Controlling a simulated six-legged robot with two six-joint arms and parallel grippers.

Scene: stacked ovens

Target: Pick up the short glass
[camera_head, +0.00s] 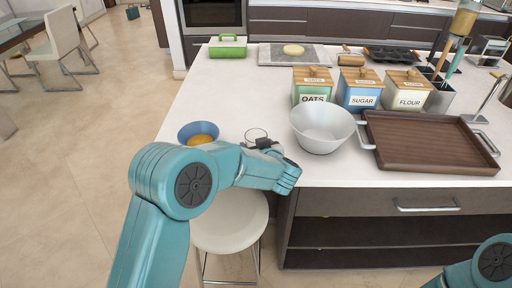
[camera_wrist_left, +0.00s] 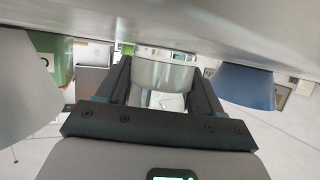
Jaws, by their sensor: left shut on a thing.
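The short glass (camera_head: 256,134) is clear and stands near the counter's front edge, between the blue bowl and the white bowl. My left gripper (camera_head: 266,144) reaches it from the front. In the left wrist view, which is upside down, the glass (camera_wrist_left: 162,75) lies between the two dark fingers (camera_wrist_left: 160,92), and they are shut on it. Whether its base touches the counter cannot be told. Of my right arm only a teal part shows at the bottom right; its gripper is out of view.
A blue bowl (camera_head: 198,134) with orange contents is left of the glass. A large white bowl (camera_head: 322,135) stands close on the right, with a brown tray (camera_head: 425,140) beyond. Canisters (camera_head: 312,86) stand behind. A white stool (camera_head: 230,222) is below the counter edge.

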